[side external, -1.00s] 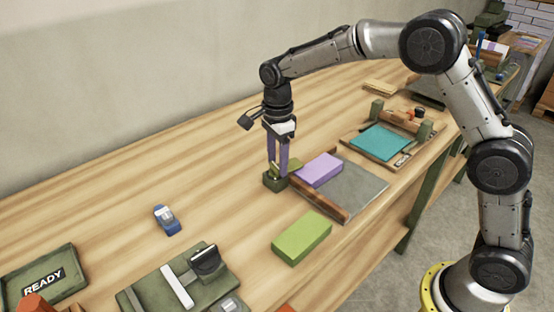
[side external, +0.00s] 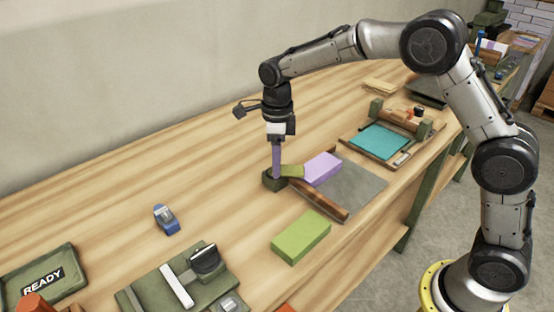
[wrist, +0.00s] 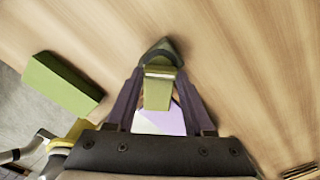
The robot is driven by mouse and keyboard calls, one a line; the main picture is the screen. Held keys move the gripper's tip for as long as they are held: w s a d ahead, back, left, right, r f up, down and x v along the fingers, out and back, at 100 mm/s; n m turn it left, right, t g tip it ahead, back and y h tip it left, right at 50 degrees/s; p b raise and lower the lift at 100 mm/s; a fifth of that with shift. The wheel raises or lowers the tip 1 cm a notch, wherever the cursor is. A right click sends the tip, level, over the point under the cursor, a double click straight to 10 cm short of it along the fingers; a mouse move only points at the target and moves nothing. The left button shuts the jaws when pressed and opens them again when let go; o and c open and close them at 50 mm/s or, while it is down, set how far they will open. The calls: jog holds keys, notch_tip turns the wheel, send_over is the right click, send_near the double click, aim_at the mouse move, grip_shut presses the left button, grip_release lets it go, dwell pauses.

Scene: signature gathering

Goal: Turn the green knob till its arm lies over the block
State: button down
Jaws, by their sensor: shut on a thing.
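The green knob sits on a dark green base (side external: 273,182) on the bench. Its olive arm (side external: 292,171) points right to the lilac block (side external: 324,168), which lies on a grey sheet. The arm's end meets the block's near edge; I cannot tell how far it lies over it. My gripper (side external: 277,172) points straight down and is shut on the knob. In the wrist view the knob (wrist: 162,53) is between the fingertips. The arm (wrist: 157,95) runs from it to the lilac block (wrist: 160,122), partly hidden by my gripper.
A brown wooden bar (side external: 320,200) lies along the sheet (side external: 355,190). A green block (side external: 301,237) lies in front. A blue item (side external: 166,219) and a green device (side external: 180,283) stand left. A board with a teal pad (side external: 379,141) is behind right. The bench behind the knob is clear.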

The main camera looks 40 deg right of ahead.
jog(key=shift+r, duration=0.1)
dwell(0.3)
jog(key=shift+c, duration=1.4)
grip_release()
notch_tip(320, 180, up, 14)
